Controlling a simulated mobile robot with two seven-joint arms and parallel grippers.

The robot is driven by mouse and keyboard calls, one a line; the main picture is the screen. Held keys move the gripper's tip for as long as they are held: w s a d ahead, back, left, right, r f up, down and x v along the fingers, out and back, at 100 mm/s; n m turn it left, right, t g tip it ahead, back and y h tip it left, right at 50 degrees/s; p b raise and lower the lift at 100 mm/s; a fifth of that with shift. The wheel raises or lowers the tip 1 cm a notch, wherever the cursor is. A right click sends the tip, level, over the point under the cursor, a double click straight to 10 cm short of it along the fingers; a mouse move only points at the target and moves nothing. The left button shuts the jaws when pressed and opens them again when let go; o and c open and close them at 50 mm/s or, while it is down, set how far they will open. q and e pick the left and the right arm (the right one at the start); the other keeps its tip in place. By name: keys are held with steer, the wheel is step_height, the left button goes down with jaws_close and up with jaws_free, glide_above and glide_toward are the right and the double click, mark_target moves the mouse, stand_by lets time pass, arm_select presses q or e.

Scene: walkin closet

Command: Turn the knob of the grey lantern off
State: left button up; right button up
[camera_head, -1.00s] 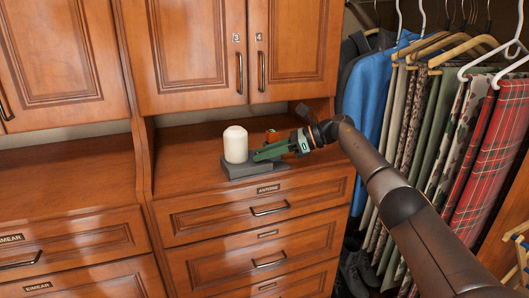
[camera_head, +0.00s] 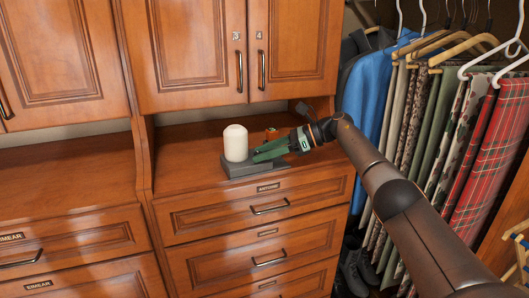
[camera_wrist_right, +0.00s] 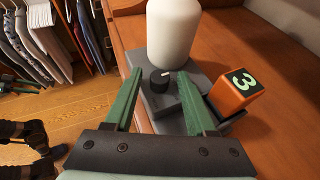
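The grey lantern stands on the wooden counter, with a flat grey base (camera_head: 238,169) and a white rounded shade (camera_head: 235,143). In the right wrist view the shade (camera_wrist_right: 173,32) is at the top. A black round knob (camera_wrist_right: 160,80) with a pale mark sits on the base in front of it. My right gripper (camera_head: 256,155) is low at the lantern's right side. In the wrist view its green fingers (camera_wrist_right: 160,77) are apart, one on each side of the knob, with gaps showing. The knob is hidden in the head view.
An orange block (camera_wrist_right: 237,92) marked 3 stands close to the right finger in the wrist view. Cabinet doors (camera_head: 295,50) rise above the counter, and drawers (camera_head: 256,213) are below. Hanging trousers (camera_head: 440,130) are at the right. The counter (camera_head: 70,180) at the left is bare.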

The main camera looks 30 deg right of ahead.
steer(key=shift+s+d+r, duration=0.25)
steer(key=shift+s+d, duration=0.05)
steer(key=shift+d, duration=0.15)
steer(key=v, duration=1.1)
steer(key=shift+s+d, duration=0.1)
steer(key=shift+s, duration=0.1)
